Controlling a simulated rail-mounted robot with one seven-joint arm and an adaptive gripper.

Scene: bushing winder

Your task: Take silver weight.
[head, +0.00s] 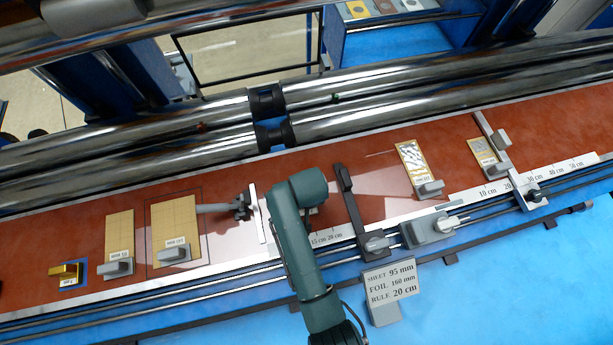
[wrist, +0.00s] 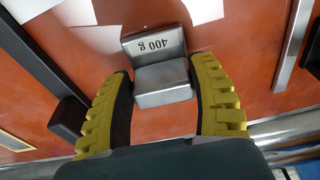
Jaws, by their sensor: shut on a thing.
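The silver weight (wrist: 162,75) is a grey metal block with a raised back plate marked "400 g". In the wrist view it sits between the two yellow-ribbed fingers of my gripper (wrist: 165,100), which is shut on it. Orange-red table surface shows around it; I cannot tell whether the weight touches it.
The black crossbar (head: 351,208) stands right of my arm and the pale bar (head: 257,212) left of it. Other grey blocks (head: 175,254) sit on sheets. A gold block (head: 66,271) lies far left. Shiny rollers (head: 400,100) run behind. A sign (head: 390,279) stands in front.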

